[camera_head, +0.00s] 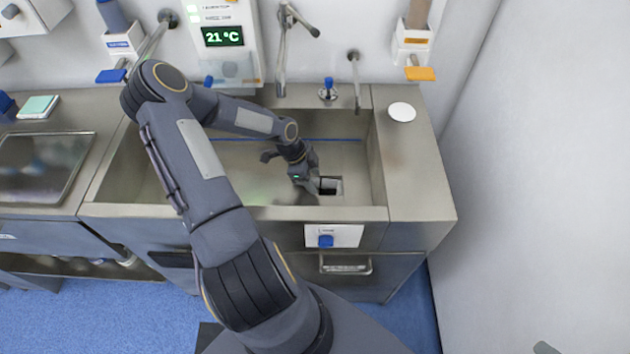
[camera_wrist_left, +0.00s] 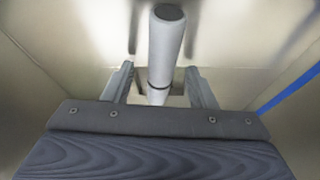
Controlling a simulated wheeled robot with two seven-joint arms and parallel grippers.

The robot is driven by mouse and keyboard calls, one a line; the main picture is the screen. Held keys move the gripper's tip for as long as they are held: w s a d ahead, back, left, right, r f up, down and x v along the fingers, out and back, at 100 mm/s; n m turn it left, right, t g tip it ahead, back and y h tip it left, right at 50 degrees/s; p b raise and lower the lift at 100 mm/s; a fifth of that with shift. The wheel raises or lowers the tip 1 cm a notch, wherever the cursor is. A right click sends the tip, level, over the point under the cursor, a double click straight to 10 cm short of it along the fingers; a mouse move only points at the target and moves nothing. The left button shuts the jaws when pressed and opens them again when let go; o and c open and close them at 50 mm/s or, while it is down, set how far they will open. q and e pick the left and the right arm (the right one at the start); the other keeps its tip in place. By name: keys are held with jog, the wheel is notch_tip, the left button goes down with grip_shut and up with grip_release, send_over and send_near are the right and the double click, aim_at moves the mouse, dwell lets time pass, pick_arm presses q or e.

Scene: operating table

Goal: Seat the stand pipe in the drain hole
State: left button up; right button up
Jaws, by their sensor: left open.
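The stand pipe (camera_wrist_left: 165,50) is a pale grey cylinder with a dark top end and a thin dark ring lower down, seen in the left wrist view. My left gripper (camera_wrist_left: 160,87) is open, with one finger on each side of the pipe's lower part. A gap shows between each finger and the pipe. In the head view my left gripper (camera_head: 313,185) is down inside the sink, beside the dark square drain recess (camera_head: 331,186). The pipe is hard to make out there. Whether its lower end sits in the hole is hidden. My right gripper is not in view.
The steel sink (camera_head: 345,155) has walls on all sides, and its front rim (camera_head: 350,214) is close to the gripper. Faucets (camera_head: 282,60) stand at the back. A white disc (camera_head: 402,112) lies on the right counter. A tray (camera_head: 40,165) is at the left.

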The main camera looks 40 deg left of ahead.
pick_arm(q)
jog(key=shift+f, duration=0.1)
jog(key=shift+c, duration=0.2)
grip_shut()
dwell(0.4)
